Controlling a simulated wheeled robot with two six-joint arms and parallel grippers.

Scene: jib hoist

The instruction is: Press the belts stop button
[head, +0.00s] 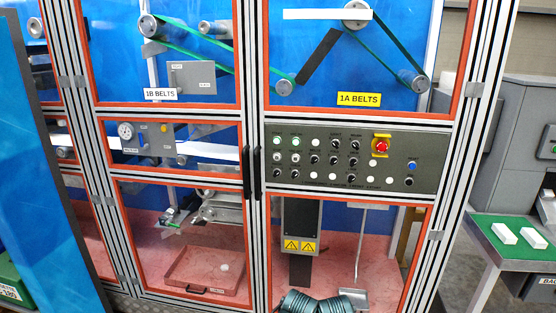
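A dark grey control panel (352,158) sits in the right bay of the machine frame, below the 1A BELTS window. It carries rows of small round buttons and black knobs. A red mushroom button (381,146) on a yellow plate is at its upper right. A blue button (411,166) sits near the right edge, with a black knob below it. White round buttons (315,144) and greenish-white ones (277,157) are on the left half. The small labels are too blurred to read, so I cannot tell which is the belts stop button. Neither gripper is in view.
Orange-edged clear windows surround the panel, with belts and rollers behind the 1A BELTS sign (359,99). Black door handles (252,171) stand left of the panel. A blue panel (38,170) fills the left edge. A green-topped table (512,240) with white blocks is at right.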

